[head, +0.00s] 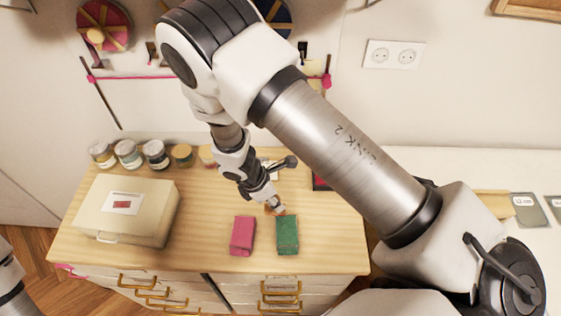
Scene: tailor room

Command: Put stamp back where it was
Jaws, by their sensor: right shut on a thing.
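My right gripper (272,204) reaches down over the wooden table and is shut on a small brownish thing, which appears to be the stamp (274,209). The stamp is mostly hidden by the fingers. It is at the back edge of a green block (287,236), and I cannot tell whether it touches the block or the table. A pink block (243,236) lies just left of the green one. Part of my left arm shows at the lower left edge, but its gripper is out of view.
A cream box (125,211) with a label stands at the table's left. Several jars (154,154) line the back edge. A dark red thing (320,183) is partly hidden behind my right arm. The wooden table's (200,245) front middle is bare.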

